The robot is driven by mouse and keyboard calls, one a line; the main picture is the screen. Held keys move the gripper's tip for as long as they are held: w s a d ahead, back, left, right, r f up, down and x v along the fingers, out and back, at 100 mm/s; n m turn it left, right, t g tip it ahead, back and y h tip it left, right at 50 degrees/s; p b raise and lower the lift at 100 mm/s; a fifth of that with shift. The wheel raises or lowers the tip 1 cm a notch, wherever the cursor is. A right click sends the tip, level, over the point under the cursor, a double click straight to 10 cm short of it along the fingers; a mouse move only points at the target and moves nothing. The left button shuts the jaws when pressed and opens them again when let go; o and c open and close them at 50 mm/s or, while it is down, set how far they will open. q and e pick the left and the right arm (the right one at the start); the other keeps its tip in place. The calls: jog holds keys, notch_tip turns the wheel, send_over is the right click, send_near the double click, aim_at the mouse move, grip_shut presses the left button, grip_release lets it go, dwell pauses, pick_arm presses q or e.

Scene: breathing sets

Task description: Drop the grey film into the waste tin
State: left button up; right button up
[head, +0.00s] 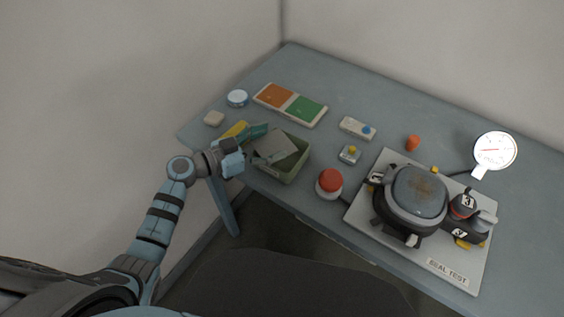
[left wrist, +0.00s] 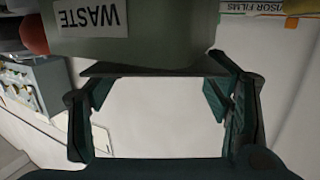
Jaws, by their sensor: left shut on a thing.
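The waste tin (head: 288,174) is an open olive-green box near the table's front edge in the head view. Its side with the WASTE label (left wrist: 92,17) fills the top of the left wrist view, upside down. The grey film (head: 276,147) is a thin square sheet, tilted over the tin's opening. In the left wrist view the film (left wrist: 150,70) shows as a dark, thin edge across the fingers. My left gripper (head: 256,146) is shut on the film beside the tin's left side. Whether the film touches the tin's rim I cannot tell. My right gripper is not in view.
Behind the tin lies a tray (head: 290,104) with orange and green panels. A red button (head: 330,182) stands right of the tin, beside the seal test plate (head: 454,271) with its round device. A yellow item (head: 236,129) is partly hidden by my gripper.

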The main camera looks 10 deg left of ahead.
pick_arm(q)
jog(key=shift+r, duration=0.1)
jog(key=o, duration=0.8)
jog(key=shift+s+a, duration=0.1)
jog(key=v, duration=1.1)
jog(key=shift+s+a, duration=0.3)
